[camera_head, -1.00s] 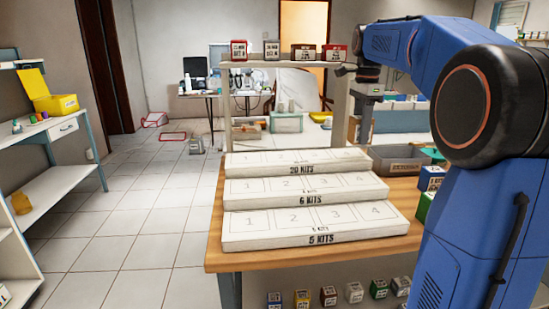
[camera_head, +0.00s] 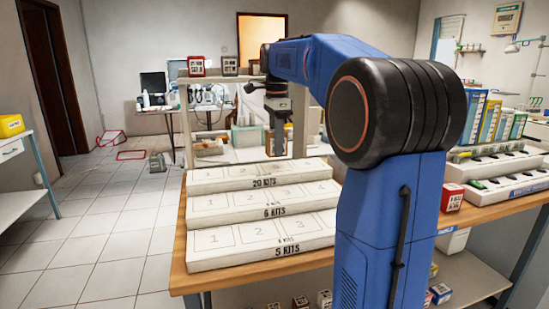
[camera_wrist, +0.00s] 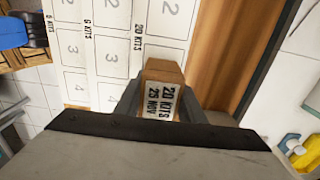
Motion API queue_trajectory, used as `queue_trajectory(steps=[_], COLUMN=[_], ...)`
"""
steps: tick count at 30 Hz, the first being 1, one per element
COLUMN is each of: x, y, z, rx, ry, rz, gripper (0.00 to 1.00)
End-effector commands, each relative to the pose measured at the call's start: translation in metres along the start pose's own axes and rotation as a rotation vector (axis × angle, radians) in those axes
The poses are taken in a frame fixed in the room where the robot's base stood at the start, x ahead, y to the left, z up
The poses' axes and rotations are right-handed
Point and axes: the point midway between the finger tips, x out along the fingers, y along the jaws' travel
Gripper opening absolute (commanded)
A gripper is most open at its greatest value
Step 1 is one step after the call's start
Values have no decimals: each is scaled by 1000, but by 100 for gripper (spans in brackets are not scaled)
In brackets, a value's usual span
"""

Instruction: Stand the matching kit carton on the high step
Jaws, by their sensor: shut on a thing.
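My gripper (camera_wrist: 160,103) is shut on a brown kit carton (camera_wrist: 164,72). Its white label, facing the wrist camera, reads 20 KITS and 25 NOV. The carton (camera_head: 270,143) shows below the fingers. In the wrist view it covers part of the high step's numbered places, near 3 and 4. It looks held above the step; I cannot tell whether it touches. The middle step (camera_head: 262,200), 6 KITS, and low step (camera_head: 262,238), 5 KITS, look empty.
A raised shelf behind the steps holds a red carton (camera_head: 196,66) and a dark carton (camera_head: 230,65); my arm hides its right part. A red-and-white carton (camera_head: 452,198) stands on the wooden table (camera_head: 182,262) right of my arm.

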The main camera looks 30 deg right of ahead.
Motion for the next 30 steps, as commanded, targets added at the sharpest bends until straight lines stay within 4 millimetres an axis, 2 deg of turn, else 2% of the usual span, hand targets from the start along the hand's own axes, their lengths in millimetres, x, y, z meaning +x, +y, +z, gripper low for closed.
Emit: queue_trajectory(steps=[10, 22, 23, 24, 25, 30], x=[38, 43, 43, 43, 43, 43], y=[0, 0, 0, 0, 0, 0], z=[0, 0, 0, 0, 0, 0], rx=[0, 0, 0, 0, 0, 0], ry=[0, 0, 0, 0, 0, 0], rz=[0, -1, -1, -1, -1, -1], gripper=[13, 13, 40, 50, 54, 54])
